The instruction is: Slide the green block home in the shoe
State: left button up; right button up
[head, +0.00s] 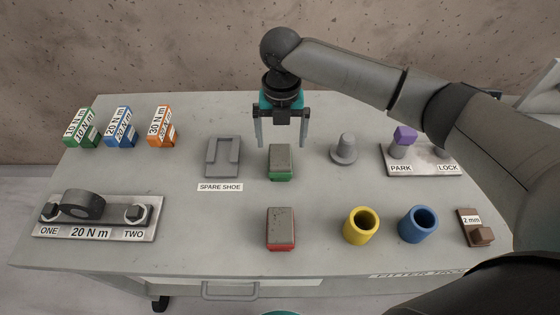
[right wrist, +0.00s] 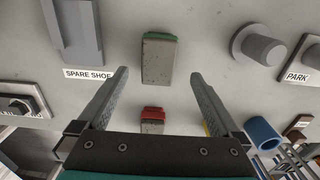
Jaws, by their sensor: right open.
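The green block (head: 280,165), grey on top with a green base, sits on the slab right of the shoe. It also shows in the right wrist view (right wrist: 158,60), ahead of the fingers. The shoe (head: 223,157) is a grey U-shaped holder behind the SPARE SHOE label; part of it shows in the right wrist view (right wrist: 77,32). Its channel looks empty. My right gripper (head: 282,143) is open and empty, above and around the line of the green block, apart from it. My left gripper is not in view.
A red block (head: 281,230) stands in front of the green one. A grey knob (head: 345,149), a yellow cup (head: 361,226) and a blue cup (head: 418,224) stand to the right. A PARK/LOCK plate (head: 425,172) lies farther right. The slab between block and shoe is clear.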

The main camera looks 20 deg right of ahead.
aim_at(280, 155)
notch_tip(280, 155, down, 2)
jog(key=shift+f, duration=0.1)
notch_tip(280, 155, down, 4)
jog(key=shift+s+a+f+b, duration=0.1)
jog(key=shift+a+f+b, duration=0.05)
jog(key=shift+b, duration=0.25)
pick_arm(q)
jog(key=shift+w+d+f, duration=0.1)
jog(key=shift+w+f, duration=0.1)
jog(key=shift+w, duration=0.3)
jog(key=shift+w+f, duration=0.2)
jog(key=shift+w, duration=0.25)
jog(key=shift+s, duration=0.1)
pick_arm(e)
jog(key=shift+c, duration=1.4)
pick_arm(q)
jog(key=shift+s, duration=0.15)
pick_arm(e)
grip_shut()
